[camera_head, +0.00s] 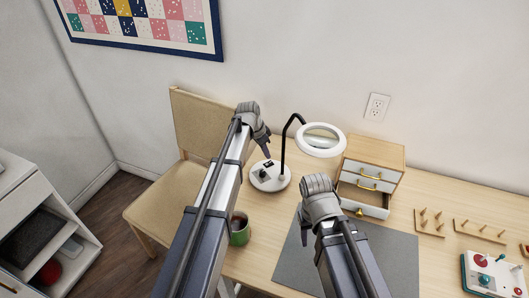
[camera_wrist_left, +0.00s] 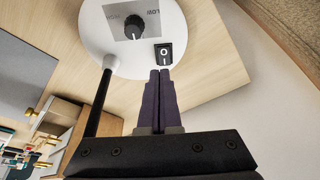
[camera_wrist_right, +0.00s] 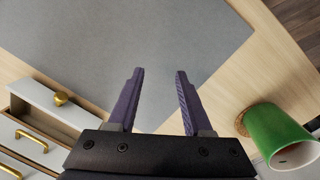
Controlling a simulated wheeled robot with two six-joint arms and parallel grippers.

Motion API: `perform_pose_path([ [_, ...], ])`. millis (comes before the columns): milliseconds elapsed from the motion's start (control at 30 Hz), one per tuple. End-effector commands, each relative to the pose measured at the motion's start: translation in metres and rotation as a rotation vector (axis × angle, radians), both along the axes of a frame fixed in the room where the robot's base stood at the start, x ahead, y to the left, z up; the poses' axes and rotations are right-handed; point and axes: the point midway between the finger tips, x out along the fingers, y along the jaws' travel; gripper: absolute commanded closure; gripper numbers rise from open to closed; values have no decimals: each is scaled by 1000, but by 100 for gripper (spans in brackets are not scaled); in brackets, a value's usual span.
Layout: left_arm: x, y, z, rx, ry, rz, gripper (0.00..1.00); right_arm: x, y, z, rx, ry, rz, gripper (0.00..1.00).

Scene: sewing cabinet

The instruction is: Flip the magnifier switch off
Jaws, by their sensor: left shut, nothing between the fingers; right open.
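The magnifier lamp has a white ring head (camera_head: 322,139) on a dark curved stem above a round white base (camera_head: 272,181). My left gripper (camera_head: 267,154) is shut and empty. Its tips (camera_wrist_left: 160,72) are at the lower edge of the switch in that view; I cannot tell whether they touch it. My right gripper (camera_wrist_right: 158,72) is open and empty above the grey mat (camera_wrist_right: 120,40).
A green mug (camera_head: 240,230) stands beside my left arm, on a cork coaster. A small drawer cabinet (camera_head: 375,160) with a drawer pulled out stands right of the lamp. Peg racks (camera_head: 430,222) and a box with coloured knobs (camera_head: 492,274) lie at the right. A chair (camera_head: 198,125) is at the left.

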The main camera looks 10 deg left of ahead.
Motion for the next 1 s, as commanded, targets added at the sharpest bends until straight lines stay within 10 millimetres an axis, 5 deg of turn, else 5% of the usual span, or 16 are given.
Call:
perform_pose_path([
  [100, -10, 10, 27, 0, 0, 2, 100, 0, 0, 27, 0, 0, 0, 50],
  [500, -34, 37, 79, 0, 1, 2, 100, 0, 0, 79, 0, 0, 0, 50],
  [1000, -37, 42, 82, 0, 0, 0, 100, 0, 0, 82, 0, 0, 0, 50],
])
